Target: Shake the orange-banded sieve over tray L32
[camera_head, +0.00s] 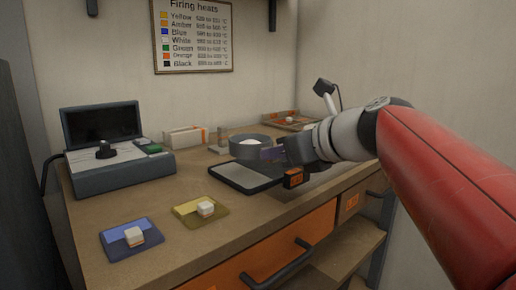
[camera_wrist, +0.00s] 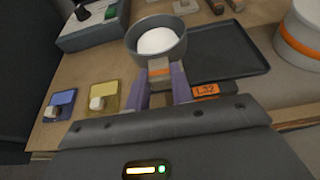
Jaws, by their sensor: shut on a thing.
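The sieve is a grey round pan with white powder in it; its rim (camera_wrist: 137,40) shows in the wrist view and its side (camera_head: 238,149) in the head view. Its short handle (camera_wrist: 159,73) carries an orange band. My gripper (camera_wrist: 162,88) is shut on this handle, its purple fingers on either side; it also shows in the head view (camera_head: 276,154). The tray's left part (camera_head: 245,180) shows in the head view; my gripper hides the rest. The sieve overlaps the tray's far left part in view; its height is unclear.
A grey device (camera_head: 120,168) with a black knob stands at the left. Blue (camera_head: 117,243) and yellow (camera_head: 187,211) plates with pale blocks lie in front. A white box (camera_head: 184,138) stands behind. A pale orange-banded cylinder (camera_wrist: 302,32) is at the wrist view's right edge.

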